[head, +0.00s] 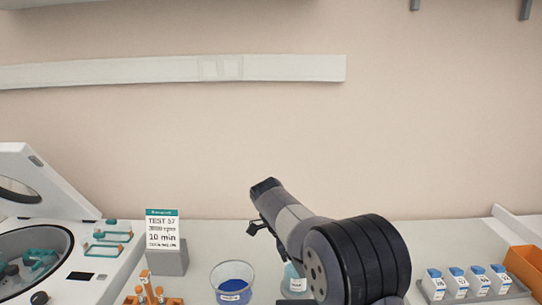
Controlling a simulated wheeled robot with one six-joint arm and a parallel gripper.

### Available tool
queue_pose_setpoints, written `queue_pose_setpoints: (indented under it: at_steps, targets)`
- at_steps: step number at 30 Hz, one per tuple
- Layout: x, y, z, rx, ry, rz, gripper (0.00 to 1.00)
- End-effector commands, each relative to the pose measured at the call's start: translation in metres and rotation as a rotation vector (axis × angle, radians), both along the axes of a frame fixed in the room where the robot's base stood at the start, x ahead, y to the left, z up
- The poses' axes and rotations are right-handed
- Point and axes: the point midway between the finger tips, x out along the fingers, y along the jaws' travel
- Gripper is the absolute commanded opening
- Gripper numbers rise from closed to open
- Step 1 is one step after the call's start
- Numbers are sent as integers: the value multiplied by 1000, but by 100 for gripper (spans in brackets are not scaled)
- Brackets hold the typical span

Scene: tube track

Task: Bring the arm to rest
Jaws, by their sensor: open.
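My arm rises from the bottom edge, right of the middle, and reaches up and left over the bench. My gripper (259,228) is a small dark shape at the left side of the arm's far end. It is open, with nothing seen in it. It is above the bench, up and right of a clear cup of blue liquid (233,291), and apart from it. The fingertips are small and partly hidden by the arm.
An open-lidded centrifuge (98,265) stands left, beside a sign on a grey block (170,262) and an orange tube rack (153,301). A labelled bottle (294,285) is partly behind my arm. Several white-and-blue bottles (457,284) and an orange bin (525,266) stand right.

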Motion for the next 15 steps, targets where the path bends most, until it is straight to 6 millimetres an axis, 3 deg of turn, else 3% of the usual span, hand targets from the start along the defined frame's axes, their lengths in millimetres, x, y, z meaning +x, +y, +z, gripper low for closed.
queue_pose_setpoints:
  at_steps: [10, 15]
  targets:
    - [1, 4, 6, 1, -2, -16, 45]
    - [1, 15, 30, 2, -5, -16, 45]
